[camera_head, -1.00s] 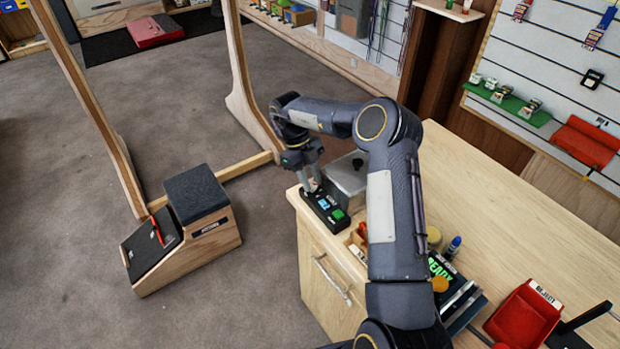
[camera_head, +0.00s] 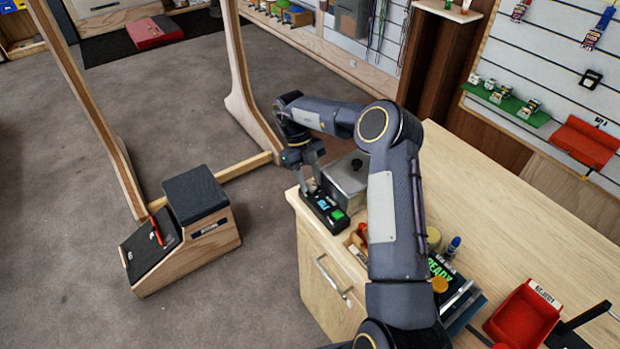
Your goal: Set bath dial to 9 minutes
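The bath is a grey metal box (camera_head: 347,180) with a dark knob on its lid, standing at the left end of the wooden counter. Along its front is a black control panel (camera_head: 324,206) with a small lit blue display and a green button (camera_head: 337,214). My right gripper (camera_head: 309,188) points down at the panel's far left end, with its fingertips at or just above it. The dial is not distinguishable there and the fingers cover that spot. The display's digits are too small to read. My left gripper is out of view.
My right arm passes over the counter (camera_head: 500,215). A wooden step block (camera_head: 190,250) stands on the floor at left.

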